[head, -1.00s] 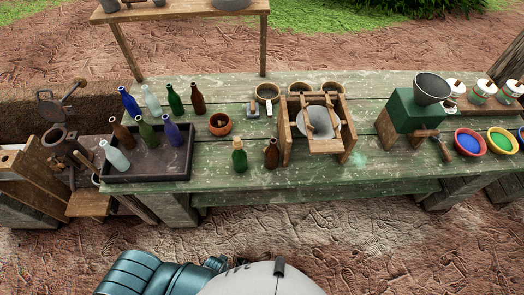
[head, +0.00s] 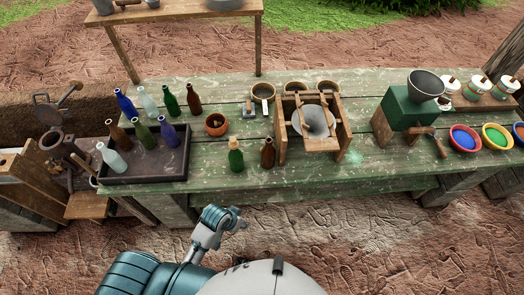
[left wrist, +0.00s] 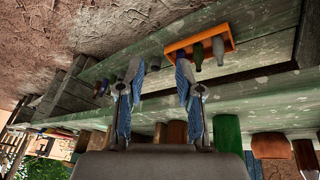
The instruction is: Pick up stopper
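No loose stopper can be made out for certain. A small terracotta bowl (head: 216,125) on the green table holds something pale, too small to identify. A green bottle (head: 236,158) near the front edge has a yellowish top that may be a stopper; a brown bottle (head: 268,153) stands to its right. My left gripper (head: 238,222) is in front of the table edge, below and apart from these bottles. In the left wrist view its two blue fingers (left wrist: 159,70) are spread with nothing between them. My right gripper is not in view.
A dark tray (head: 183,163) with several bottles stands at the left of the table (head: 225,182). A wooden frame (head: 283,145) around a grey bowl stands right of the brown bottle. A green grinder (head: 405,112) and coloured bowls (head: 465,138) are further right.

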